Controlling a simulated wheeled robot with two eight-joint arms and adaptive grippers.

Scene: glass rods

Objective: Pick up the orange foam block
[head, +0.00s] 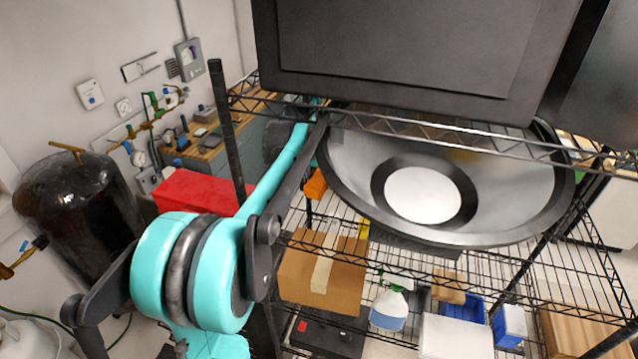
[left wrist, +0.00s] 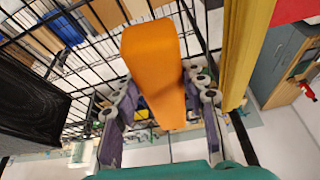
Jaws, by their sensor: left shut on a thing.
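The orange foam block (left wrist: 155,75) stands out between the two fingers of my left gripper (left wrist: 160,88) in the left wrist view. The fingers are closed against its sides, one on the left and one on the right. In the head view only a small part of the orange block (head: 316,184) shows, just right of my dark arm link, beside the large bowl. My left gripper's fingers are hidden in the head view. My right gripper is in neither view.
A black wire rack (head: 440,130) surrounds the area. A large grey bowl (head: 500,190) sits close right of the block. Below are a cardboard box (head: 300,275) and a spray bottle (head: 388,310). A yellow bar (left wrist: 245,50) passes close right of the gripper.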

